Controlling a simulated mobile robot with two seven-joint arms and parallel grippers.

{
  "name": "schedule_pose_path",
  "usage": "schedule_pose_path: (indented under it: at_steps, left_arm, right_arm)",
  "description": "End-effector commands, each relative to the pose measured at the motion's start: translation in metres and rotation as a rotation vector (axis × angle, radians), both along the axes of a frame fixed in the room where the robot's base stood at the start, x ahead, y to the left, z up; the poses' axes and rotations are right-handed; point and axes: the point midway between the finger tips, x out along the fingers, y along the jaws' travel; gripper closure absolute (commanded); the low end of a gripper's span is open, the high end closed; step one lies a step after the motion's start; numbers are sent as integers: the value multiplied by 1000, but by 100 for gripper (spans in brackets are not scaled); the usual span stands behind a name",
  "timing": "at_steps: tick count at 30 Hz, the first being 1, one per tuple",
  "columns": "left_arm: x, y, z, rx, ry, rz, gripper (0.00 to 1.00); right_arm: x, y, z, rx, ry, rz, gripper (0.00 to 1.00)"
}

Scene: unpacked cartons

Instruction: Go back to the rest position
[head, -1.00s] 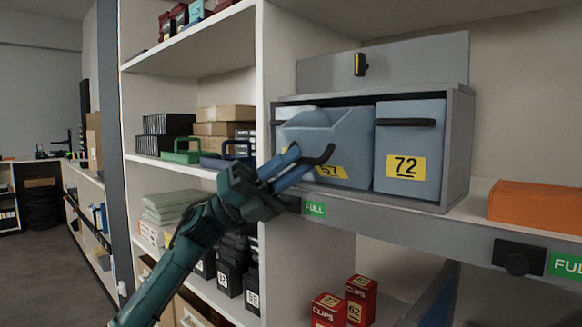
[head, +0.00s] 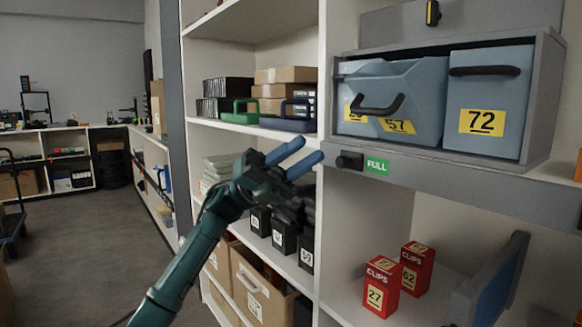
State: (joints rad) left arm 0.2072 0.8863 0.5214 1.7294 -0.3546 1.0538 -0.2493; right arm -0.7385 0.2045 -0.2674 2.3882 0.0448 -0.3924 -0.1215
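My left gripper (head: 297,158) shows in the middle of the head view, its two blue fingers apart with nothing between them. It is in front of the shelf unit, below and left of the blue-grey bins. The bin labelled 57 (head: 425,88) sits tilted in a grey cabinet (head: 545,95), with a black handle on its front. The bin labelled 72 (head: 490,97) stands upright beside it. My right gripper is not in the view.
Shelf boards (head: 232,126) hold cartons and green and blue trays near my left arm. Red clip boxes (head: 382,286) stand on the lower right shelf. A grey ledge with a FULL label (head: 377,166) runs under the cabinet. Open floor (head: 90,240) lies to the left.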

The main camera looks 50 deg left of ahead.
Motion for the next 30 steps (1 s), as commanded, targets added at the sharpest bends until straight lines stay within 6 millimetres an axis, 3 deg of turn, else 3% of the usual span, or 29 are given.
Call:
schedule_pose_path:
  at_steps: [6, 24, 27, 30]
  left_arm:
    - [-7, 15, -12, -1, 0, 1, 67]
    - [-8, 16, -12, 0, 0, 0, 67]
    - [-8, 16, -5, 1, -1, -1, 67]
    - [-8, 16, 18, 1, -1, -1, 67]
  right_arm:
    - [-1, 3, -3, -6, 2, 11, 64]
    - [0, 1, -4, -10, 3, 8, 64]
    - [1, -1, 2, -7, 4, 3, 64]
    - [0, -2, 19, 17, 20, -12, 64]
